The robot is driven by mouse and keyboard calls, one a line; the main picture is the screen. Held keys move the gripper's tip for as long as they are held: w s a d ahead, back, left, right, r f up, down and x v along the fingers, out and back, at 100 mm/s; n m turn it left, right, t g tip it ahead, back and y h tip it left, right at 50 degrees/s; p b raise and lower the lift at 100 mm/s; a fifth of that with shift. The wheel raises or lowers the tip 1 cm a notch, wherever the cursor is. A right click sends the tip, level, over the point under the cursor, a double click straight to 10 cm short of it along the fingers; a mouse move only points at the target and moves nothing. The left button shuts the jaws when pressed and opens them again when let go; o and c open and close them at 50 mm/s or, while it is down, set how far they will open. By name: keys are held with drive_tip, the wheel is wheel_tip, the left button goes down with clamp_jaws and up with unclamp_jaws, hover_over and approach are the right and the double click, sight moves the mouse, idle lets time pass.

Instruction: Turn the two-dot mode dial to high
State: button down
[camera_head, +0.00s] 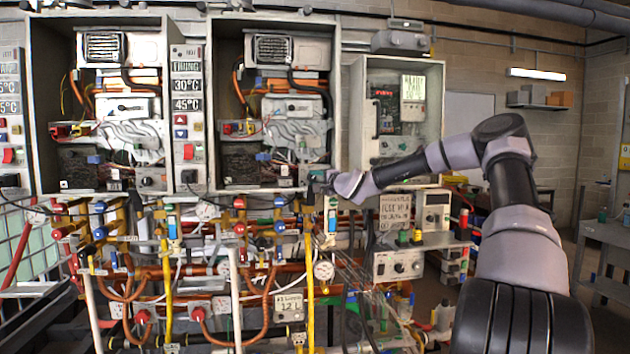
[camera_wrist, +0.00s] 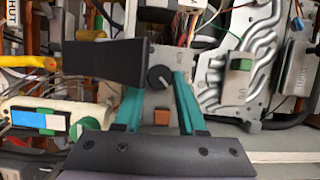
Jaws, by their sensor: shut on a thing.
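In the wrist view a round black dial (camera_wrist: 160,78) with a pale pointer mark sits on a light grey plate (camera_wrist: 162,58). The plate carries small sideways lettering, too small to read surely. My gripper (camera_wrist: 158,82) has teal fingers on both sides of the dial and is shut on it. I cannot make out any dots by the dial. In the head view my gripper (camera_head: 318,184) is at the lower right corner of the middle heater (camera_head: 340,100), and it hides the dial there.
A black block (camera_wrist: 103,63) lies just left of the dial in the wrist view. Coloured valves and pipes (camera_head: 279,225) crowd the space below the heaters. The right heater (camera_head: 437,100) hangs beside my arm.

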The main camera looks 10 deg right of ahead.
idle(0.6)
drive_tip(key=shift+c, duration=2.4)
unclamp_jaws()
